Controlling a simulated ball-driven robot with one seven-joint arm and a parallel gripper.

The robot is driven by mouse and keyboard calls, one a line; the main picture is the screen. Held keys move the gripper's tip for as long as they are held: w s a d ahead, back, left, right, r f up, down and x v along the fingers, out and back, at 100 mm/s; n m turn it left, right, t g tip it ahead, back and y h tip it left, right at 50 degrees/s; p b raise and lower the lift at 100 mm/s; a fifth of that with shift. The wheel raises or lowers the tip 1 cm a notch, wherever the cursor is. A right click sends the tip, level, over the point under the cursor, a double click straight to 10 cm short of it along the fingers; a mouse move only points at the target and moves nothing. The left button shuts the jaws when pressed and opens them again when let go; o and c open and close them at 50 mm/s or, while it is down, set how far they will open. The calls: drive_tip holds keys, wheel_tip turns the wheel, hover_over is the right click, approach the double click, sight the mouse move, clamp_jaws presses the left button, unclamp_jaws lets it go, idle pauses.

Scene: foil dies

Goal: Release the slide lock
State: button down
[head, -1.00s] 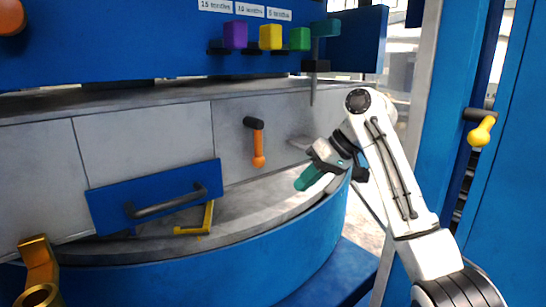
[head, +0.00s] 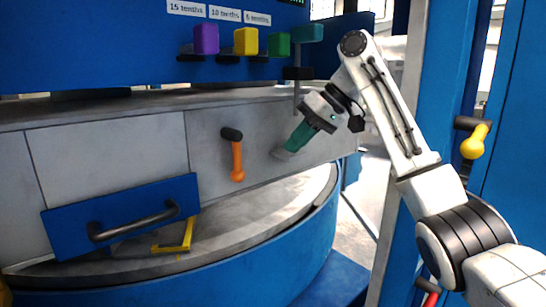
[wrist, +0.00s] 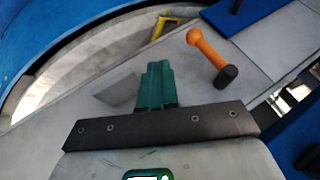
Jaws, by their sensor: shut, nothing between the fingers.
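No part in view is marked as the slide lock, so I cannot tell which one it is. An orange lever (head: 237,160) hangs down from a dark pivot on the grey panel; it also shows in the wrist view (wrist: 206,50). A small grey plate (head: 282,154) sits on the panel right of the lever; it shows in the wrist view too (wrist: 117,90). My gripper (head: 293,147) has green fingers, shut and empty, pointing down-left close to the grey plate. Whether they touch it I cannot tell. In the wrist view the fingers (wrist: 157,66) lie beside the lever, apart from it.
Purple (head: 206,39), yellow (head: 246,41), green (head: 279,45) and teal (head: 307,34) blocks line the blue ledge above. A blue drawer-like plate (head: 120,217) with a dark handle and a yellow bracket (head: 175,238) sit lower left. A yellow-knobbed lever (head: 475,141) is at right.

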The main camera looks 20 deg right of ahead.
drive_tip(key=w+a+f+p, duration=0.2)
drive_tip(key=a+f, duration=0.4)
drive_tip(key=a, duration=0.3)
drive_tip(key=shift+w+f, duration=0.25)
drive_tip(key=shift+w, duration=0.1)
drive_tip(key=shift+a, duration=0.15)
